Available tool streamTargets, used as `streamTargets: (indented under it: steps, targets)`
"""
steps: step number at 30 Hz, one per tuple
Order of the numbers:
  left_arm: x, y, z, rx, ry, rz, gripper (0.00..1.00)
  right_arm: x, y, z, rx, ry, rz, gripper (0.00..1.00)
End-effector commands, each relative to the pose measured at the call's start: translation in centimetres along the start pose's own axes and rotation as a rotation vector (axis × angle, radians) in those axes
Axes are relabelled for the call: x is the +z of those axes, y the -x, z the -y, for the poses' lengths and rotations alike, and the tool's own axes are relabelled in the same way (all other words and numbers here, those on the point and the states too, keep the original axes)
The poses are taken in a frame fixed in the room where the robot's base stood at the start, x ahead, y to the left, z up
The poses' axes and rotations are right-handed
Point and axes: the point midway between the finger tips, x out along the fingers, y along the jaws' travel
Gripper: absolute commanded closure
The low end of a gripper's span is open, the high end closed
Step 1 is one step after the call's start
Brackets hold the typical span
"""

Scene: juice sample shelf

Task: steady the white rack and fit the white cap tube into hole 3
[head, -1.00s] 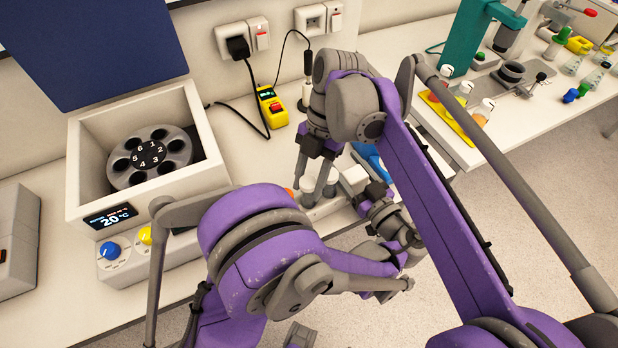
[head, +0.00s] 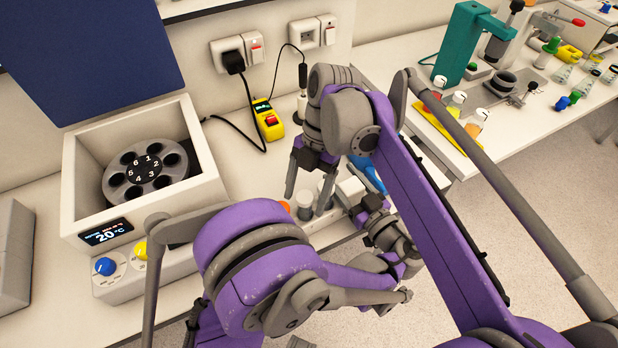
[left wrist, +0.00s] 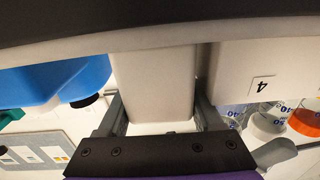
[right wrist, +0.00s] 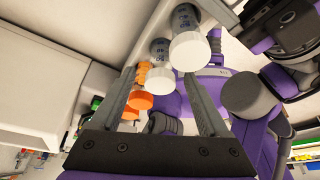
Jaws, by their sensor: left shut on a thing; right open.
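The white rack (head: 349,190) is partly hidden behind my arms in the head view. My left gripper (left wrist: 160,112) is shut on a white block-shaped part of the rack (left wrist: 152,85); a "4" label shows beside it. My right gripper (head: 308,186) is open, fingers pointing down over the tubes. In the right wrist view, one white cap tube (right wrist: 159,88) lies between the spread fingers, with a gap on each side. I cannot tell which hole either occupies.
Orange cap tubes (right wrist: 139,98) stand beside the white ones. A centrifuge (head: 146,172) is at left, with a yellow meter (head: 268,120) behind. A yellow tray with bottles (head: 446,128) is at right. My arms cross closely in front of the rack.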

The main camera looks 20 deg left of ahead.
Motion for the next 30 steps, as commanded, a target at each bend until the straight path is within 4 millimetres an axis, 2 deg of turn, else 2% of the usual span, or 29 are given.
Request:
streamTargets:
  steps: [16, 22, 30]
  targets:
    - [0.1, 0.0, 0.0, -0.001, 0.0, 0.002, 1.0, 0.0, 9.6, 0.1, 0.0, -0.001, 0.0, 0.22]
    - [0.1, 0.0, 0.0, -0.001, 0.0, 0.002, 1.0, 0.0, 11.2, 0.0, 0.0, -0.001, 0.0, 0.22]
    - [0.1, 0.0, 0.0, -0.001, 0.0, 0.002, 1.0, 0.0, 11.6, 0.1, 0.0, 0.0, 0.0, 0.22]
